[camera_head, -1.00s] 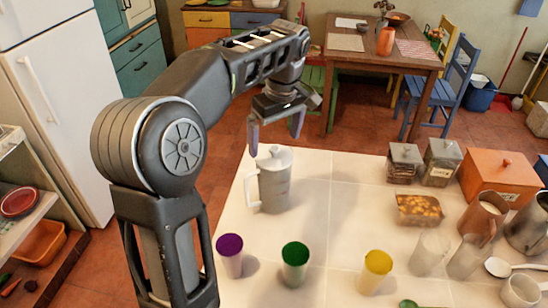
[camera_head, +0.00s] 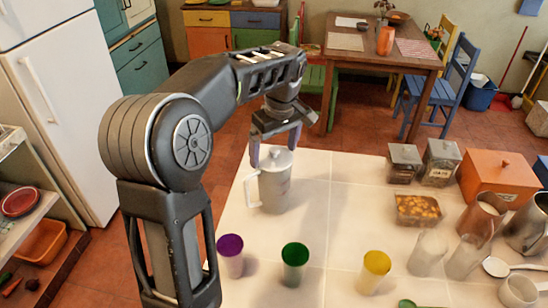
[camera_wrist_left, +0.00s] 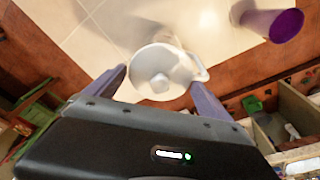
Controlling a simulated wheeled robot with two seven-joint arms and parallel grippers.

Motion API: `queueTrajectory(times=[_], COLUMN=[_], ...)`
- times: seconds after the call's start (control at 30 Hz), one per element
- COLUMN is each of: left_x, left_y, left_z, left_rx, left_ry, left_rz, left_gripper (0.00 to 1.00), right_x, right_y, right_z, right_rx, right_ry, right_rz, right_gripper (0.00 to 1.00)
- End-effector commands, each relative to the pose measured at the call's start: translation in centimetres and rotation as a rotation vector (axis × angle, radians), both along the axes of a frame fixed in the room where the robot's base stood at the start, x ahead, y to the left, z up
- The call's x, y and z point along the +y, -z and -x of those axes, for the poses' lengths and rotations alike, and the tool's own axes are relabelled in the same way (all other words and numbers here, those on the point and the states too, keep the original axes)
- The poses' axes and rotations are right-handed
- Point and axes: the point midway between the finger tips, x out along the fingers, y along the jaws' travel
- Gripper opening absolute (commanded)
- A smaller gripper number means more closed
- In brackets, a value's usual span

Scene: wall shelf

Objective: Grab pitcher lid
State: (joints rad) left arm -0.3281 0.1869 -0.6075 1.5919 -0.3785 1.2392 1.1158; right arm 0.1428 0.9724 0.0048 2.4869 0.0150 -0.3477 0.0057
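The pitcher (camera_head: 273,187) is grey-white and stands upright on the white tiled tabletop, its handle to the left. The pitcher lid (camera_head: 276,158) sits on top of it, round with a small raised knob. In the left wrist view the lid (camera_wrist_left: 160,76) shows from above, with the pitcher below it. My left gripper (camera_head: 276,150) is open just above the pitcher. Its two fingers (camera_wrist_left: 155,85) are spread on either side of the lid, and whether they touch it I cannot tell. My right gripper does not show.
A purple cup (camera_head: 230,256), a green cup (camera_head: 295,264) and a yellow cup (camera_head: 375,270) stand nearer. Glass jars, a food container (camera_head: 418,209) and an orange box (camera_head: 497,178) stand to the right. The tabletop between them and the pitcher is clear.

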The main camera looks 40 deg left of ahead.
Motion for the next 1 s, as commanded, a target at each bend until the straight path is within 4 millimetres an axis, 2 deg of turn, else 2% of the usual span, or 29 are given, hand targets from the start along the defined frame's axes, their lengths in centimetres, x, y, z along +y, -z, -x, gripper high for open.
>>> queueTrajectory(times=[0.07, 0.5, 0.8, 1.0], left_x=[0.0, 0.0, 0.0, 0.01], left_y=[-0.01, -0.01, -0.09, -0.91], left_z=[0.0, 0.0, -0.02, -0.06], left_rx=[0.0, 0.0, -0.001, -0.002], left_ry=[0.0, 0.0, 0.0, 0.0], left_rz=[0.0, 0.0, 0.0, 0.0], left_gripper=[0.86, 0.5, 0.49, 0.49], right_x=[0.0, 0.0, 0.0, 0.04], right_y=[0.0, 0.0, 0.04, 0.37], right_z=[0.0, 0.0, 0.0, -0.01], right_rx=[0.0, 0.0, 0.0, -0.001], right_ry=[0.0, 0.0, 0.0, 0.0], right_rz=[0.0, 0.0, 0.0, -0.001], right_gripper=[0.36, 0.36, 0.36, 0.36])
